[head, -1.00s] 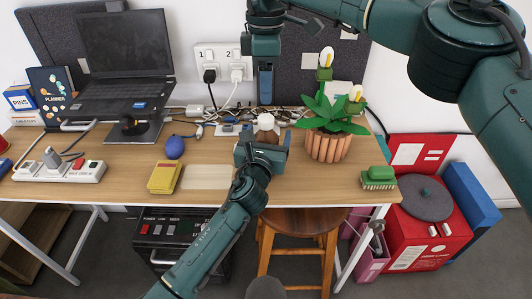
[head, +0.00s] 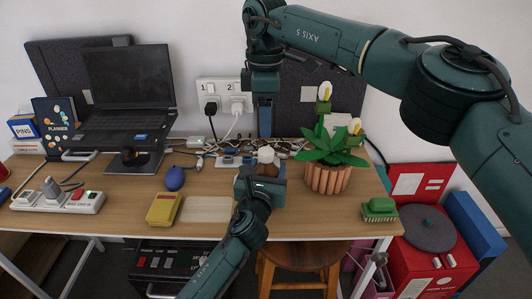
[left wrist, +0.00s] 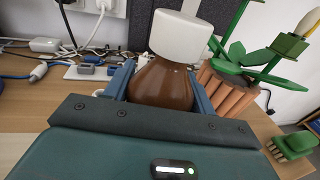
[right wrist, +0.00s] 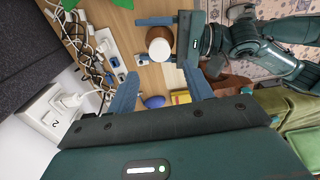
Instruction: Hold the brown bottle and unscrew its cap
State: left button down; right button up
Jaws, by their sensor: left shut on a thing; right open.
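The brown bottle (left wrist: 165,82) with its white cap (left wrist: 180,35) stands upright in the left wrist view. My left gripper (left wrist: 160,88) has a blue finger on each side of the bottle's body and is shut on it. In the head view the white cap (head: 266,155) shows above my left gripper (head: 262,178), which hides most of the bottle. My right gripper (head: 265,115) points down above and behind the cap, apart from it. In the right wrist view its fingers (right wrist: 160,92) are spread and empty, and the cap (right wrist: 160,50) shows beyond them.
A potted plant (head: 328,175) stands close to the right of the bottle. Cables and a power strip (head: 235,160) lie behind it, below a wall socket (head: 222,97). A yellow box (head: 163,209) and a blue egg-shaped object (head: 175,179) are to the left. A green brush (head: 379,209) lies right.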

aim_at(266, 151)
jog(key=shift+f, duration=0.1)
jog(key=shift+f, duration=3.9)
jog(key=shift+c, duration=0.3)
